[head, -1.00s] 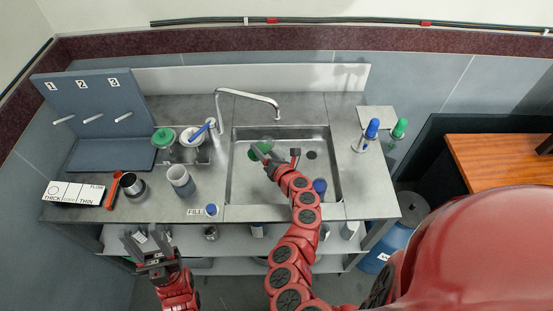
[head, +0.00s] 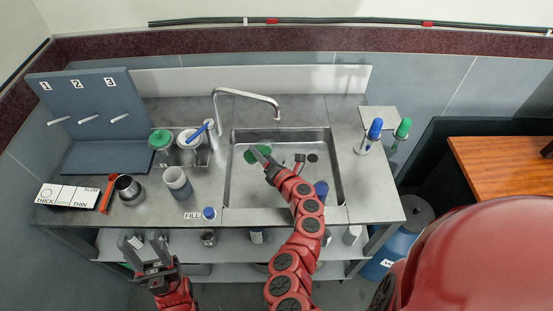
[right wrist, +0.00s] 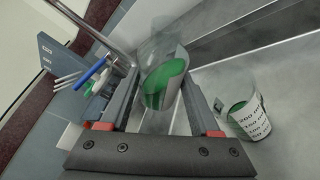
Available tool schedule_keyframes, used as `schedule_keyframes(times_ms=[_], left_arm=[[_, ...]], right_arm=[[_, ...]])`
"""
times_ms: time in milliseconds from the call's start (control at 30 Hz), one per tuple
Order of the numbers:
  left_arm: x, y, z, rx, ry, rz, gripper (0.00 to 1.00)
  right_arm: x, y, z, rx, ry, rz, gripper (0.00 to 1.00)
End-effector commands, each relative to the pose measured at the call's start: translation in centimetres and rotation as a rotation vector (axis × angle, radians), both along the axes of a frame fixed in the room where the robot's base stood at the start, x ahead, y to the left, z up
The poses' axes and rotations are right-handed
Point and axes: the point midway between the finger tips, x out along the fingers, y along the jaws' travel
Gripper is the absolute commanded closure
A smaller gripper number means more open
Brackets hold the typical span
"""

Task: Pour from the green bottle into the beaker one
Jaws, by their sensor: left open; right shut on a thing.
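My right gripper (right wrist: 165,105) is shut on a clear vessel with green contents (right wrist: 165,82), held between its fingers. In the head view my right gripper (head: 266,160) is over the sink's left half. Green (head: 256,155) shows by its fingertips there. In the right wrist view a white-labelled beaker (right wrist: 248,118) with volume marks and some green inside stands to the right, apart from the held vessel. Whether this is beaker one I cannot tell. My left gripper (head: 139,245) is open and empty, in front of the counter at the lower left.
The sink (head: 235,195) has a faucet (head: 245,93) behind it. A blue-capped bottle (head: 374,130) and a green-capped bottle (head: 402,130) stand right of it. On the left are a pegged rack (head: 90,100), a grey cup (head: 176,182), a dark metal cup (head: 128,188) and a THICK/THIN card (head: 68,196).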

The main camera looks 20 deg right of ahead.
Motion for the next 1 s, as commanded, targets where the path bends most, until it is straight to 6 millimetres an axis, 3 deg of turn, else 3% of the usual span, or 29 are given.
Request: schedule_keyframes(times_ms=[1000], left_arm=[[0.00,0.00,-0.63,0.000,0.000,0.000,0.50]], right_arm=[[0.05,0.21,0.34,0.061,-0.013,-0.001,1.00]])
